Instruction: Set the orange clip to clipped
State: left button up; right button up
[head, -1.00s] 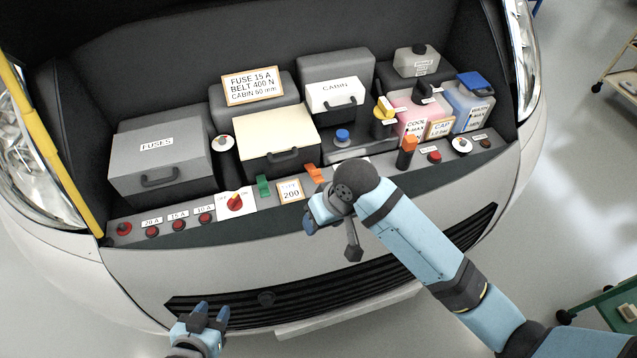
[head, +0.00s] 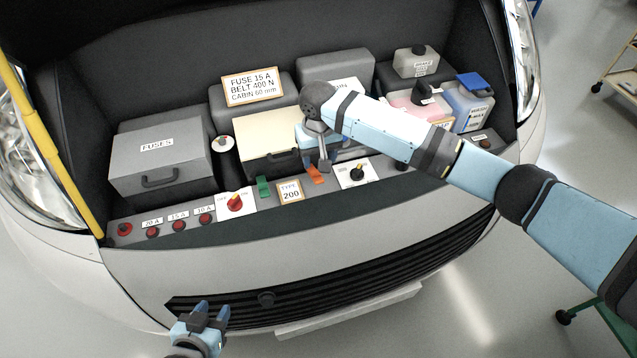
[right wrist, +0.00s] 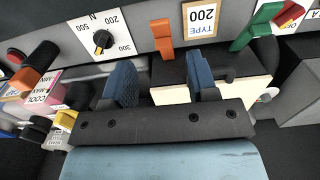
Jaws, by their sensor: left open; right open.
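The orange clip (head: 315,173) sits on the grey front ledge, right of the TYPE 200 label and below the cream box; part of it is behind my right arm's gripper parts. In the right wrist view the orange clip (right wrist: 162,40) lies ahead of the fingertips, between the two fingers' lines and apart from them. My right gripper (right wrist: 160,76) is open and empty; in the head view it is mostly hidden by its own wrist, over the cream box's right side. My left gripper (head: 211,314) is open and empty, low in front of the grille.
A green clip (head: 263,187) and the TYPE 200 label (head: 290,191) are left of the orange clip. A black dial (head: 357,173) is to its right. The cream box (head: 262,141) stands close behind. My right arm covers the blue-capped part and the cabin box's front.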

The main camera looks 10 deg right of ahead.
aim_at(319, 180)
notch_tip(319, 180, down, 11)
jog(key=shift+f+p, duration=0.15)
jog(key=shift+p, duration=0.4)
grip_shut()
